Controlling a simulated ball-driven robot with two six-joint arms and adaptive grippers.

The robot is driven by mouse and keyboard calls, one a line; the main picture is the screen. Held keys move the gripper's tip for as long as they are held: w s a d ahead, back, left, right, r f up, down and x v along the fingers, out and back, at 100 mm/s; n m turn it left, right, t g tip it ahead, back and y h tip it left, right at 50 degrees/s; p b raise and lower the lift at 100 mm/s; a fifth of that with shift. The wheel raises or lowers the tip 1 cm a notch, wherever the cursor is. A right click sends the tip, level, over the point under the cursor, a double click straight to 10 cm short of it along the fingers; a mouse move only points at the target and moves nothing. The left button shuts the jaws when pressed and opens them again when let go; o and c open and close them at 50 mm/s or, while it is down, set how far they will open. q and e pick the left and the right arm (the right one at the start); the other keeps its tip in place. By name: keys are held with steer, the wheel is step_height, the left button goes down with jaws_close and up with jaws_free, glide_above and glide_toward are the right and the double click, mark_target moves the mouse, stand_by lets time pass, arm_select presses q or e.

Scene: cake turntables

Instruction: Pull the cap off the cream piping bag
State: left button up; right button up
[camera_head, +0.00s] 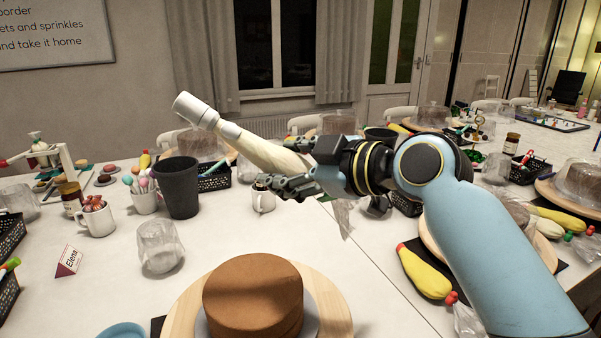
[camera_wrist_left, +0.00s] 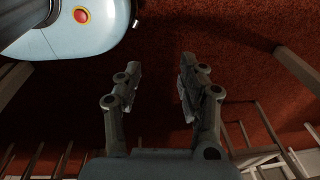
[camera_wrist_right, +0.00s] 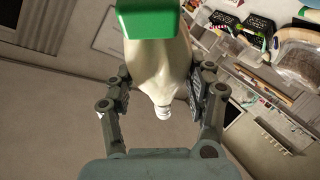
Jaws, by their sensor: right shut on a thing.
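The cream piping bag (camera_head: 265,152) is held up in the air above the table, tilted with its capped end to the upper left. A white cylindrical cap (camera_head: 192,109) covers that end, beyond a white collar. My right gripper (camera_head: 290,168) is shut on the bag's body. In the right wrist view the bag (camera_wrist_right: 160,65) lies between my right fingers (camera_wrist_right: 158,98), with a green piece (camera_wrist_right: 148,20) near the camera and a white tip beyond. My left gripper (camera_wrist_left: 155,85) is open and empty over a dark red surface, seen only in the left wrist view.
A brown cake (camera_head: 253,300) on a wooden turntable stands at the front. A yellow piping bag (camera_head: 425,272) lies right. Bare table shows around the card.

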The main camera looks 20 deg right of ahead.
arm_select(q)
steer(key=shift+w, duration=0.3)
steer(key=shift+s, duration=0.2)
arm_select(e)
steer(key=shift+s+d+r, duration=0.1)
steer(key=shift+s, duration=0.05)
arm_select(q)
steer(key=shift+o, duration=1)
steer(key=shift+s+d, duration=0.15)
steer(key=shift+s, duration=0.55)
steer(key=w+a+r+n+t, duration=0.1)
steer(key=w+a+r+t, duration=0.35)
steer(key=w, duration=0.35)
steer(key=w+a+r+n+t, duration=0.1)
steer(key=w+a+r+t, duration=0.2)
steer(key=w+a+r, duration=0.35)
steer(key=w+r+t, duration=0.3)
steer(key=w+r, duration=0.2)
steer(key=w, duration=0.1)
steer(key=n+g+h, duration=0.8)
steer(key=n+h, duration=0.7)
steer(key=n, duration=1.6)
glide_toward(175, 105)
steer(key=d, duration=0.3)
steer(key=shift+y, duration=0.3)
steer(key=x, duration=0.9)
steer(key=shift+w+a+f, duration=0.25)
steer(key=shift+w, duration=0.05)
